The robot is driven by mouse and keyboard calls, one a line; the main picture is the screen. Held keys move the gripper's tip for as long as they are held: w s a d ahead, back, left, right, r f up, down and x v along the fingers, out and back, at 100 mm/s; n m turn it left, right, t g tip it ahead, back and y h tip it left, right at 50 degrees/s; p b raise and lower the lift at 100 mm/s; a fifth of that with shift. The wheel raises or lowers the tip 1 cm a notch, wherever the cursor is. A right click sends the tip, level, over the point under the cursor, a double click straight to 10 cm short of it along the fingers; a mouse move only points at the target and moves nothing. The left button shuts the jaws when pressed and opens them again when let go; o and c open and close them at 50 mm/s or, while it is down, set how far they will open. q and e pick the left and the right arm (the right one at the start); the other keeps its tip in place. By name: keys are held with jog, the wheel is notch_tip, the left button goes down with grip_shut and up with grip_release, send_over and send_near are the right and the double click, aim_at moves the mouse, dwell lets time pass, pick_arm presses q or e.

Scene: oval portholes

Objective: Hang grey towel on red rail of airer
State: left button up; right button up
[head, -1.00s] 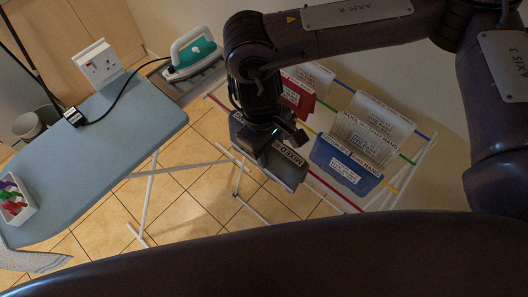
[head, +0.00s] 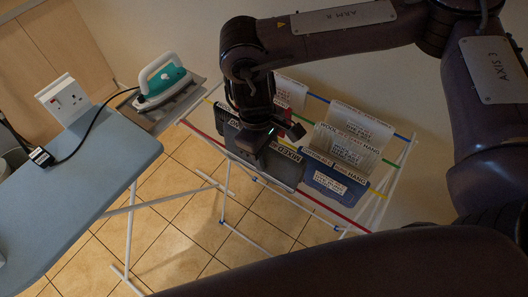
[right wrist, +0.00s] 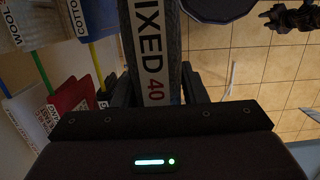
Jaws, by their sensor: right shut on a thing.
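The grey towel (head: 268,164), with a white label strip, is at the red rail (head: 312,205) of the airer (head: 378,212) and covers part of that rail. My right gripper (head: 264,138) is shut on its upper part. In the right wrist view the towel (right wrist: 172,45), labelled "MIXED 40", stands between the fingers (right wrist: 158,88). The arm and towel hide the contact with the rail, so I cannot tell whether the towel rests on it. A dark shape at the wrist view's top right looks like my left gripper (right wrist: 290,16); its jaws are unclear.
A red cloth (head: 291,93), a white cloth (head: 352,135) and a blue cloth (head: 335,183) hang on the airer's other rails. An ironing board (head: 70,190) with a teal iron (head: 163,80) stands left. Tiled floor (head: 170,235) is clear between them.

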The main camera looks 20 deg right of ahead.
aim_at(265, 176)
jog(key=shift+f+b, duration=3.2)
jog(key=shift+f, duration=2.4)
jog(key=o, duration=1.2)
jog(key=shift+o, duration=0.2)
